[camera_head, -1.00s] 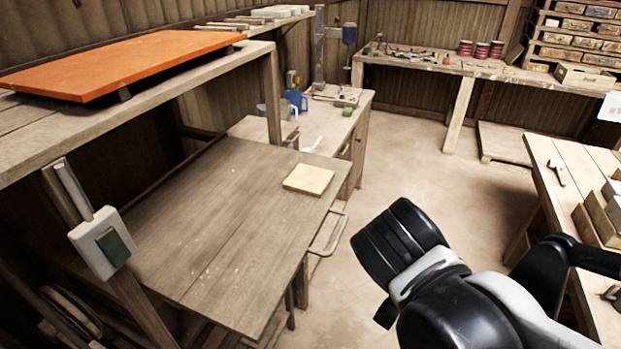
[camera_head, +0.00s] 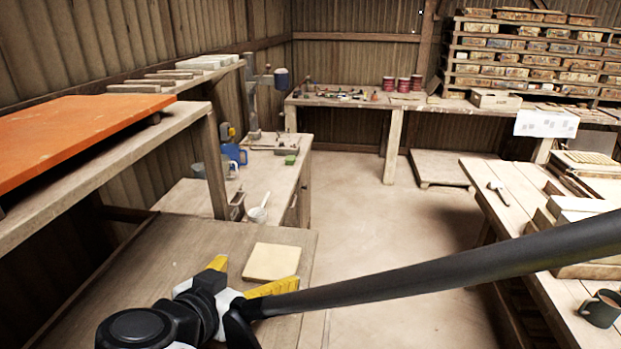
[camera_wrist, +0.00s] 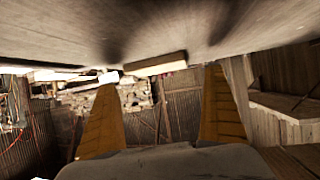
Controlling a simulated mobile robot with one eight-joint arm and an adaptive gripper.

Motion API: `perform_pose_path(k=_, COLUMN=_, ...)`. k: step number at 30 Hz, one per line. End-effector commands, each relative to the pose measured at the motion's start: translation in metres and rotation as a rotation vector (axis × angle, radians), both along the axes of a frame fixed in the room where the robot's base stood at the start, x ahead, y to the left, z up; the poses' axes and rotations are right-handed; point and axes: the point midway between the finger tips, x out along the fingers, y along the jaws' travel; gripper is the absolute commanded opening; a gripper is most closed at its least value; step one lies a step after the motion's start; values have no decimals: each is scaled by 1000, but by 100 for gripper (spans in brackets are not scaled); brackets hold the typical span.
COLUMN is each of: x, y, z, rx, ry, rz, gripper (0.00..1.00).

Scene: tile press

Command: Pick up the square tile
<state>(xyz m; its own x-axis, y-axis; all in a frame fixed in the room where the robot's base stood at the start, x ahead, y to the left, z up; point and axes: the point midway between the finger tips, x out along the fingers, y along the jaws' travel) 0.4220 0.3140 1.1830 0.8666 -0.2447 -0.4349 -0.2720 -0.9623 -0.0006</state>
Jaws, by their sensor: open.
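The square tile (camera_head: 271,262) is pale cream and lies flat on the wooden table (camera_head: 190,240) near its right edge. My gripper (camera_head: 258,270) is open, with two yellow fingers spread at the near side of the tile. In the wrist view the table surface (camera_wrist: 150,25) fills the top, and the tile (camera_wrist: 155,64) shows as a thin pale strip against it. It lies beyond and between the fingertips of my gripper (camera_wrist: 160,77). Nothing is held. I cannot tell how far the fingertips are from the tile.
A shelf with an orange board (camera_head: 70,135) stands at left above the table. Open floor (camera_head: 370,230) lies between.

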Motion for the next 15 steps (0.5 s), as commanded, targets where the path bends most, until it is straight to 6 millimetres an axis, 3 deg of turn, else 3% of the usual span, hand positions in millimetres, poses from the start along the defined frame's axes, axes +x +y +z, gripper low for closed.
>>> perform_pose_path(k=15, x=52, y=-17, z=-26, rx=0, ry=0, rz=0, gripper=100)
